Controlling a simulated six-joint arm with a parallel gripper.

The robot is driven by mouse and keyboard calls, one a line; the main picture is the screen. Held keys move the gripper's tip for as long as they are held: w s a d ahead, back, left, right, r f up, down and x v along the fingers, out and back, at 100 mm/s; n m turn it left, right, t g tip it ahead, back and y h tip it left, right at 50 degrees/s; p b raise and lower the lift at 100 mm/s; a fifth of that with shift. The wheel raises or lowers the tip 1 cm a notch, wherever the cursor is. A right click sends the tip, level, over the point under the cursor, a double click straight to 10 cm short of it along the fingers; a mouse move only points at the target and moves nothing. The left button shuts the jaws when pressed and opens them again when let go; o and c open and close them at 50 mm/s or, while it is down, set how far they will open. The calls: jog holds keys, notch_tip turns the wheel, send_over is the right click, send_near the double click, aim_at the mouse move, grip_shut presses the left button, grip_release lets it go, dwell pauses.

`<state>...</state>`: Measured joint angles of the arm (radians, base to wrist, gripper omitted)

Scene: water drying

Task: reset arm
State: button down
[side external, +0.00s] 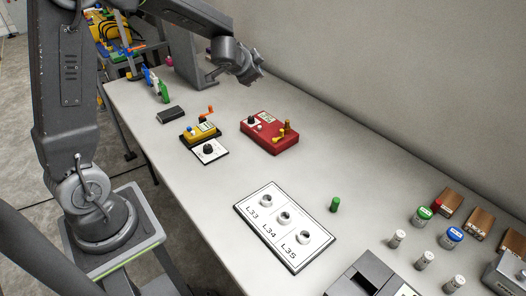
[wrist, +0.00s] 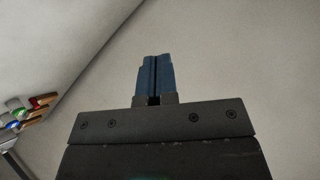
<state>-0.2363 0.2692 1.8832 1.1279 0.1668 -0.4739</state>
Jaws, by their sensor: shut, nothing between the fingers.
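My gripper (side external: 250,73) hangs in the air over the far part of the bench in the side external view, near the back wall. In the wrist view my gripper (wrist: 154,62) shows two blue fingers pressed together with nothing between them. It is apart from every object on the bench. My arm reaches over from the base at the left.
The bench (side external: 200,205) holds a red box (side external: 284,141), a yellow device (side external: 196,135), a white board (side external: 259,233) marked L33, L34, L35, and a green cylinder (side external: 335,204). Several vials and wooden blocks (side external: 481,222) stand at the right. The wall (side external: 400,80) runs behind.

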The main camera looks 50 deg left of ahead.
jog(key=s+d+r+n+g, duration=0.1)
jog(key=s+d+r+n, duration=0.1)
jog(key=s+d+r, duration=0.35)
jog(key=s+d+r+n+g, duration=0.1)
jog(key=s+d+r, duration=0.1)
jog(key=s, duration=0.7)
jog(key=s+d+g+h, duration=0.1)
jog(key=s+d+h, duration=0.1)
jog(key=s+d, duration=0.3)
jog(key=s+d+f+g+h, duration=0.1)
jog(key=s+d, duration=0.3)
jog(key=s, duration=0.5)
jog(key=shift+s+d+n+h, duration=0.15)
jog(key=shift+d+n+h, duration=0.25)
jog(key=shift+h, duration=0.3)
jog(key=shift+f, duration=0.1)
dwell(1.1)
